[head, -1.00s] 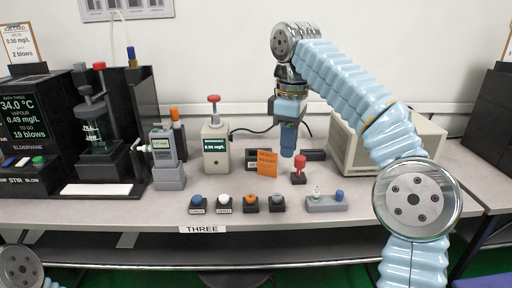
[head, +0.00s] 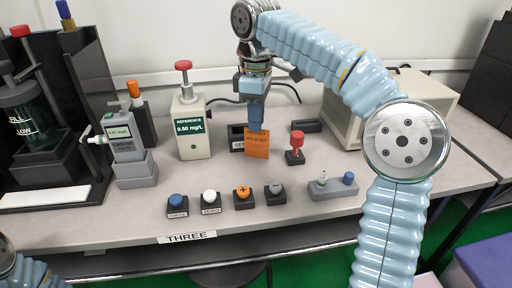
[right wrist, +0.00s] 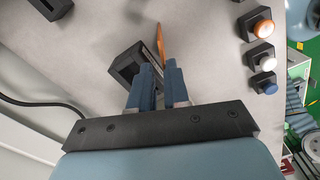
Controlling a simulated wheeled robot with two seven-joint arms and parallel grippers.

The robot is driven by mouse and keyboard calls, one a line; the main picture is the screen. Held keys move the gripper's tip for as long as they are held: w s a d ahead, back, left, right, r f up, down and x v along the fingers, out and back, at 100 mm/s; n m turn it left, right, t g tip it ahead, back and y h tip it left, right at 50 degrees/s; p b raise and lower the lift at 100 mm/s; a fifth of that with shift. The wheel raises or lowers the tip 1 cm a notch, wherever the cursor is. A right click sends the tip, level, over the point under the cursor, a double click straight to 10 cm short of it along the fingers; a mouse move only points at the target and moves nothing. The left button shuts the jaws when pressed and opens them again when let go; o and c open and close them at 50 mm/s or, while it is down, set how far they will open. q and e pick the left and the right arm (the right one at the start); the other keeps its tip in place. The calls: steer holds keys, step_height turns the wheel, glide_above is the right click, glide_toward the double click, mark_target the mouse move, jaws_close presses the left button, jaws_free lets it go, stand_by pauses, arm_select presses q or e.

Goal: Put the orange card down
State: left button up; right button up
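The orange card (head: 257,146), with dark print, stands upright in front of a small black holder (head: 236,138) in the head view. In the right wrist view the card (right wrist: 160,42) shows edge-on, beside the holder (right wrist: 124,66). My right gripper (head: 256,124) points down at the card's top edge. In the right wrist view its two blue fingers (right wrist: 163,68) lie close together, one on each side of the card, and look shut on it. The card's lower edge seems at bench height; contact is not clear. My left gripper is out of view; only part of that arm shows.
A red-topped plunger (head: 296,147) stands just right of the card. Several buttons (head: 242,196) line the bench front, with a grey block (head: 334,188) to their right. The reference unit (head: 192,128) is left and a beige box (head: 415,95) is right. Bare bench lies before the card.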

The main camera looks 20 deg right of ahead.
steer(key=b, duration=0.2)
glide_above(257, 157)
step_height(257, 157, down, 6)
steer(key=shift+r, duration=0.1)
steer(key=shift+c, duration=0.5)
jaws_close()
